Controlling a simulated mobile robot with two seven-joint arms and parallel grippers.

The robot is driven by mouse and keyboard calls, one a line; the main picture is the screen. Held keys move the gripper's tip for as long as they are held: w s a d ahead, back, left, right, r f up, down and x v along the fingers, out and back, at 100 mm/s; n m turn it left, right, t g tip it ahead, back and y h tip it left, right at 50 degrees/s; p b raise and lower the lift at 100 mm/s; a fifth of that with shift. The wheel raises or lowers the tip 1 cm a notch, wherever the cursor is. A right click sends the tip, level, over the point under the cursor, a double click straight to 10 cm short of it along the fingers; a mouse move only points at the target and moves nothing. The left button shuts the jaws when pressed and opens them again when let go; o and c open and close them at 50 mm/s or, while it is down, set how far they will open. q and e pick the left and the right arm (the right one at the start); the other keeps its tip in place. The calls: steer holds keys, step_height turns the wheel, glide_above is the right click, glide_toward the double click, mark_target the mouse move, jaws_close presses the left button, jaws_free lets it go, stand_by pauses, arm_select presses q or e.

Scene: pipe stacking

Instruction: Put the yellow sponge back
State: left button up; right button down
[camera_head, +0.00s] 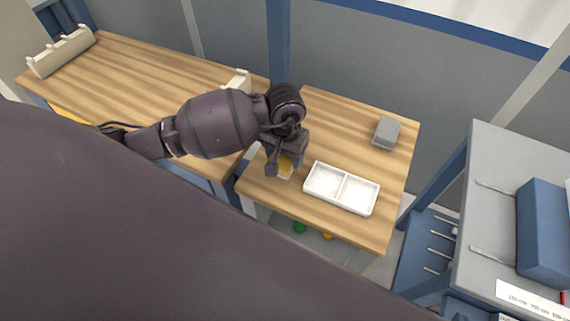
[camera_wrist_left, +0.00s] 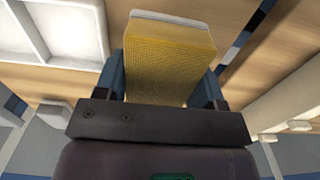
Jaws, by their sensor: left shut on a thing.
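The yellow sponge (camera_wrist_left: 168,60) has a pale layer at its far end. My left gripper (camera_wrist_left: 165,85) is shut on it, with a blue finger on each side. In the head view the sponge (camera_head: 286,164) shows below my left gripper (camera_head: 284,158), over the right-hand wooden table, just left of the white tray. I cannot tell whether the sponge touches the table. My right gripper is not in view.
The white two-compartment tray (camera_head: 341,188) looks empty. A grey block (camera_head: 386,133) lies at the back right of the wooden table (camera_head: 340,120). A cream rack (camera_head: 60,52) stands far left. A grey workbench (camera_head: 520,200) is at right. The table between tray and block is clear.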

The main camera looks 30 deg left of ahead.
mark_target(285, 164)
arm_select(q)
step_height(285, 164, down, 4)
steer(key=shift+s+r, duration=0.1)
steer(key=shift+r, duration=0.1)
arm_select(e)
steer(key=shift+s+f, duration=0.15)
steer(key=shift+f, duration=0.15)
arm_select(q)
steer(key=shift+f, duration=0.35)
arm_select(e)
steer(key=shift+s+f, duration=0.1)
steer(key=shift+f, duration=0.05)
steer(key=shift+s+f, duration=0.2)
steer(key=shift+s, duration=0.15)
arm_select(q)
steer(key=shift+f, duration=0.1)
steer(key=shift+f+b, duration=0.1)
steer(key=shift+b, duration=0.2)
arm_select(e)
steer(key=shift+f, duration=0.1)
